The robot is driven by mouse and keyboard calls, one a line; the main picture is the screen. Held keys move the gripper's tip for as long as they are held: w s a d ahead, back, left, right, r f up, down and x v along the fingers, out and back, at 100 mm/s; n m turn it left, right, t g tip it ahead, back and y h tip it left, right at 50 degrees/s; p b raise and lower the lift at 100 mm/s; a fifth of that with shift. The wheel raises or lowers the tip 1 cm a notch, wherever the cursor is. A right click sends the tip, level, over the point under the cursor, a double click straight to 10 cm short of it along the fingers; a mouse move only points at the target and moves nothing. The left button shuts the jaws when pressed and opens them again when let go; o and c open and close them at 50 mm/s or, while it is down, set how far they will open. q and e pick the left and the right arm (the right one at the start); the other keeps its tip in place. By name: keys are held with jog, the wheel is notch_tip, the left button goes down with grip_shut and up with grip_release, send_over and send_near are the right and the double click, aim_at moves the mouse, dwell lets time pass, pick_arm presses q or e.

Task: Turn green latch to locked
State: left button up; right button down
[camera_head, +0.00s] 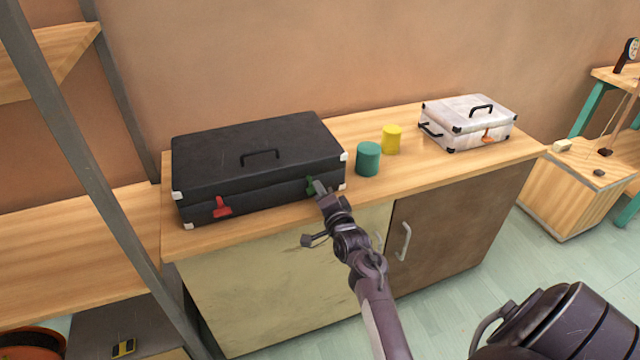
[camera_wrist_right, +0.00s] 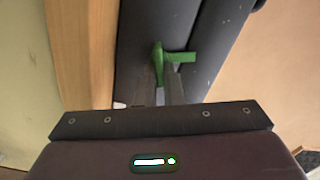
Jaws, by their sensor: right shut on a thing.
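A large black case (camera_head: 255,150) lies closed on the wooden cabinet top in the head view. Its green latch (camera_head: 310,184) is at the right of its front face, partly hidden by my gripper. A red latch (camera_head: 222,207) is at the left of the same face. My right gripper (camera_head: 320,188) is at the green latch. In the right wrist view the gripper (camera_wrist_right: 160,85) has its two fingers close together on the green latch (camera_wrist_right: 178,56), whose arm sticks out to the right. My left gripper does not show.
A teal cylinder (camera_head: 368,158) and a yellow cylinder (camera_head: 391,139) stand right of the black case. A white case (camera_head: 468,122) with an orange latch stands farther right. The cabinet top (camera_head: 410,170) has a clear strip along its front. A grey shelf post (camera_head: 75,150) rises at left.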

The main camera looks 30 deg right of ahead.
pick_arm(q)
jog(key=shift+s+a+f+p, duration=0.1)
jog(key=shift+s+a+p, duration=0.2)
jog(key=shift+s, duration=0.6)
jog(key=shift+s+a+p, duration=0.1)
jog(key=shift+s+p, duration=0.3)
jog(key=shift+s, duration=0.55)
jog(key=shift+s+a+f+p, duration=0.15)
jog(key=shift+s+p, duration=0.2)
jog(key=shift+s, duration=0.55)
pick_arm(e)
jog(key=shift+f+m, duration=0.15)
jog(key=shift+m, duration=1.75)
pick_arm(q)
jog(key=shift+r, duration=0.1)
pick_arm(e)
jog(key=c, duration=1.6)
grip_release()
jog(key=shift+o, duration=0.2)
